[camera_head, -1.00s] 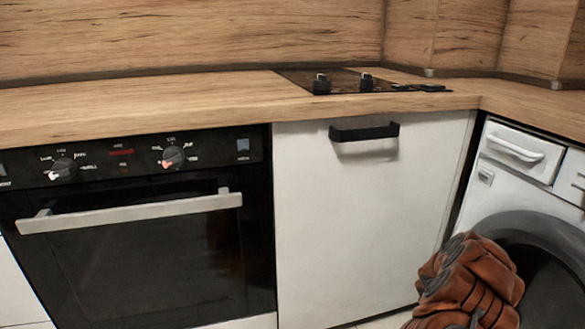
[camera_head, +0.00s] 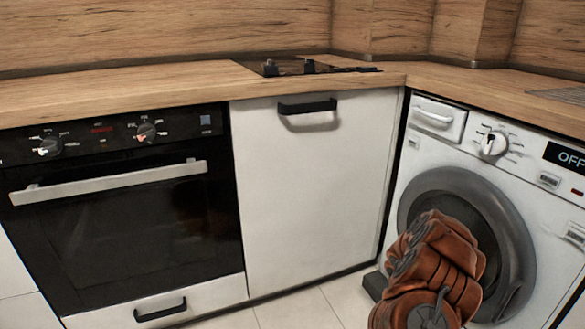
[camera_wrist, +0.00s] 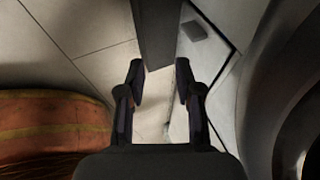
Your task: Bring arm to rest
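My gripper (camera_wrist: 160,90) shows in the wrist view with its two dark fingers spread apart. Floor tiles show between the fingers, and nothing is held. In the head view my orange-brown arm (camera_head: 432,270) stands low at the right, in front of the washing machine (camera_head: 545,205).
A black oven (camera_head: 125,215) with a pale bar handle is at the left. A white cabinet door (camera_head: 310,190) with a black handle is in the middle. A wooden worktop (camera_head: 150,90) runs above, with a black hob (camera_head: 300,67). Tiled floor (camera_head: 300,310) shows below.

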